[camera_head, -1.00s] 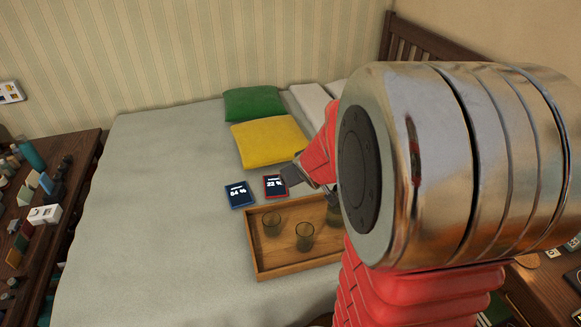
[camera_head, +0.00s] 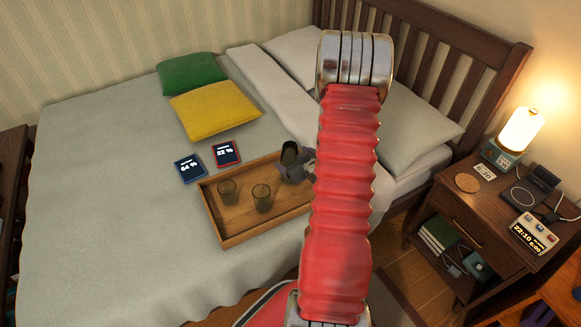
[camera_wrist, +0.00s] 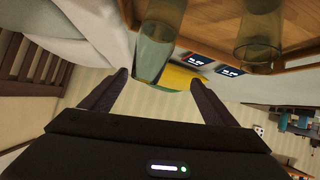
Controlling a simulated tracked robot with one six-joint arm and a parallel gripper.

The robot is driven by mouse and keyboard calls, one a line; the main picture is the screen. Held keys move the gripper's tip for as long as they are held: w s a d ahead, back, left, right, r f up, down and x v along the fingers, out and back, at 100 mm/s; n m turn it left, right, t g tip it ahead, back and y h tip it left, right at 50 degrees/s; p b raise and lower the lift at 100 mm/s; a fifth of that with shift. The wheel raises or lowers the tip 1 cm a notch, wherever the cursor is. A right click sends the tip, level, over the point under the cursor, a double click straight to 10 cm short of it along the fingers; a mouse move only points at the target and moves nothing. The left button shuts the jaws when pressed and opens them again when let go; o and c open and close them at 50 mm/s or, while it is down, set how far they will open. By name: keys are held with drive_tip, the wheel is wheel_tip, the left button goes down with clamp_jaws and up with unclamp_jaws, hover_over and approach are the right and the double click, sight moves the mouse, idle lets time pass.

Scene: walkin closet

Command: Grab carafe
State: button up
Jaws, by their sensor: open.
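The carafe (camera_head: 289,153) is a dark greenish glass vessel at the right end of the wooden tray (camera_head: 232,240). It also shows in the wrist view (camera_wrist: 153,50), tilted in the picture, just ahead of and between my fingertips. My gripper (camera_head: 297,166) is open at the carafe's side, with no fingers closed on it. In the wrist view my gripper (camera_wrist: 160,78) has its two dark fingers spread apart. Whether a finger touches the glass I cannot tell. My red arm hides the tray's right end in the head view.
Two glass tumblers (camera_head: 228,192) (camera_head: 262,198) stand on the tray left of the carafe. Two small displays (camera_head: 190,168) (camera_head: 226,153) lie behind it on the bed (camera_head: 100,200). Yellow (camera_head: 215,108) and green (camera_head: 190,73) pillows lie beyond. A nightstand (camera_head: 470,215) with a lit lamp (camera_head: 520,130) stands right.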

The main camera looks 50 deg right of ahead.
drive_tip(key=s+d+f+m+t, duration=0.1)
drive_tip(key=s+f+t, duration=0.1)
drive_tip(key=s+f, duration=0.4)
wheel_tip(320, 180, down, 2)
drive_tip(key=shift+s+f+m, duration=0.15)
drive_tip(key=shift+s+m, duration=0.15)
drive_tip(key=shift+m, duration=0.1)
drive_tip(key=x, duration=0.8)
drive_tip(key=shift+w+d, duration=0.15)
drive_tip(key=shift+w, duration=0.2)
drive_tip(key=shift+r+x, duration=0.15)
drive_tip(key=shift+x, duration=1.15)
drive_tip(key=shift+r+x, duration=0.15)
drive_tip(key=shift+x, duration=1.15)
drive_tip(key=shift+w, duration=0.15)
drive_tip(key=shift+c, duration=0.7)
